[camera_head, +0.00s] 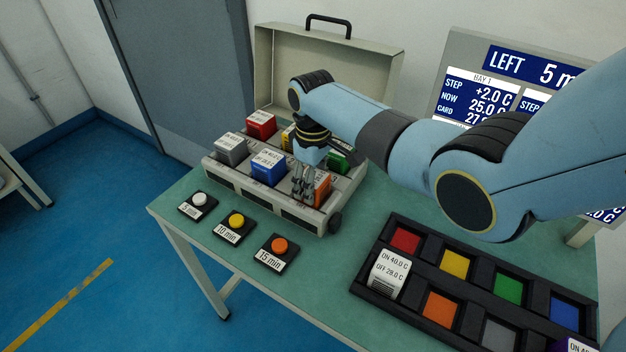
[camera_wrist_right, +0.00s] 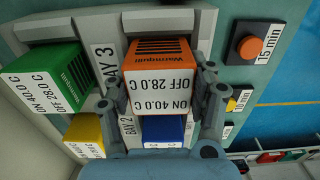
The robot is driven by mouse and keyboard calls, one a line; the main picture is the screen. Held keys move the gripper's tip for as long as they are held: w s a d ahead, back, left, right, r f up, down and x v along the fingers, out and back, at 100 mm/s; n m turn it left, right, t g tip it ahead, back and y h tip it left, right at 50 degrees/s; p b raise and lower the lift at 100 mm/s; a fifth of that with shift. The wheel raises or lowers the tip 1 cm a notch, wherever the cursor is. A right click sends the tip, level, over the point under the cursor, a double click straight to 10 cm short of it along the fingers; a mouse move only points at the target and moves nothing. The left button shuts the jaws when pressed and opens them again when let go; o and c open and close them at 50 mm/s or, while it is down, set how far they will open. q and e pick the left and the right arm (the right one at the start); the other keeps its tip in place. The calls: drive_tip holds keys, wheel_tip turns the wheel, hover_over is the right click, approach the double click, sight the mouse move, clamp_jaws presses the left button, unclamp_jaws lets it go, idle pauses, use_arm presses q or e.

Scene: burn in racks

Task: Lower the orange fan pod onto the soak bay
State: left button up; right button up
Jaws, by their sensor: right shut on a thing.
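The orange fan pod (camera_wrist_right: 160,55) is between the two fingers of my right gripper (camera_wrist_right: 161,92), which is shut on it. In the head view the pod (camera_head: 323,188) is at the front right bay of the grey soak rack (camera_head: 227,177), partly covered by my right gripper (camera_head: 305,188). Whether its base touches the bay floor is hidden. In the wrist view a BAY 3 label (camera_wrist_right: 104,64) is on the rack beside the pod. My left gripper is not in view.
Blue (camera_head: 268,168), grey (camera_head: 231,148), red (camera_head: 261,124), yellow and green (camera_head: 338,161) pods stand in the rack. Timer buttons (camera_head: 280,246) line the table's front. A black tray (camera_head: 372,271) with coloured slots and a white-labelled pod (camera_head: 388,272) is at right. The open lid (camera_head: 320,75) stands behind.

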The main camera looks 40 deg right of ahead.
idle(0.3)
drive_tip(key=o, duration=1.4)
wheel_tip(320, 180, up, 12)
